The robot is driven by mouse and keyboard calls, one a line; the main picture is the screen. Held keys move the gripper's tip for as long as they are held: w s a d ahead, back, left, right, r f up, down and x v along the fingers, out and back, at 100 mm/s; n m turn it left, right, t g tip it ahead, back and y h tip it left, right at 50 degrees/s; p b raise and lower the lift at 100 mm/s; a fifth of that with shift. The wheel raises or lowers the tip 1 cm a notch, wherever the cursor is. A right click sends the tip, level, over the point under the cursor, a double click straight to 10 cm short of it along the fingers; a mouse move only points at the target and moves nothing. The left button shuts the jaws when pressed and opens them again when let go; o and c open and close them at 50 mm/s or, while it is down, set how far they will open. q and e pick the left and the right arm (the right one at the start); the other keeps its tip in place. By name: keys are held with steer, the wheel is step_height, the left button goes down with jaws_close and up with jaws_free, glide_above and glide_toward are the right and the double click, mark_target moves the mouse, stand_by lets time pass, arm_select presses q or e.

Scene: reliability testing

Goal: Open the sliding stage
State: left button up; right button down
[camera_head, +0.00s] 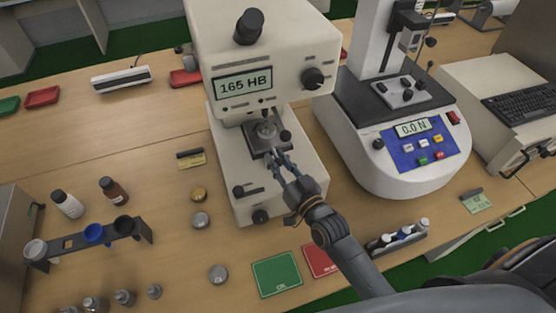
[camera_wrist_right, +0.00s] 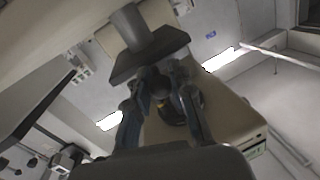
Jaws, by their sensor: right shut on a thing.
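The hardness tester (camera_head: 255,50) stands in the middle of the bench, its display reading 165 HB. Its sliding stage (camera_head: 256,148) is a dark square plate under the test head, with a round metal piece (camera_head: 266,130) on it. My right gripper (camera_head: 279,160) reaches in from the front right, its fingertips at the stage's front edge. In the right wrist view its two fingers (camera_wrist_right: 163,90) close around a small dark round knob (camera_wrist_right: 160,82) just below the dark plate (camera_wrist_right: 150,58). The fingers partly hide the knob. My left gripper is not in view.
A force tester (camera_head: 400,150) reading 0.0 N stands close on the right. Green (camera_head: 277,273) and red (camera_head: 320,261) mats and a vial rack (camera_head: 397,237) lie near my right arm. A bottle rack (camera_head: 88,240) and loose metal pieces (camera_head: 201,220) are on the left.

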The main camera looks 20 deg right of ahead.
steer(key=shift+s, duration=0.1)
steer(key=a+p+v, duration=0.2)
steer(key=v, duration=0.7)
steer(key=shift+s+d+p, duration=0.2)
steer(key=shift+p, duration=0.15)
steer(key=c, duration=1.1)
jaws_free()
steer(key=shift+c, duration=0.2)
steer(key=v, duration=1.2)
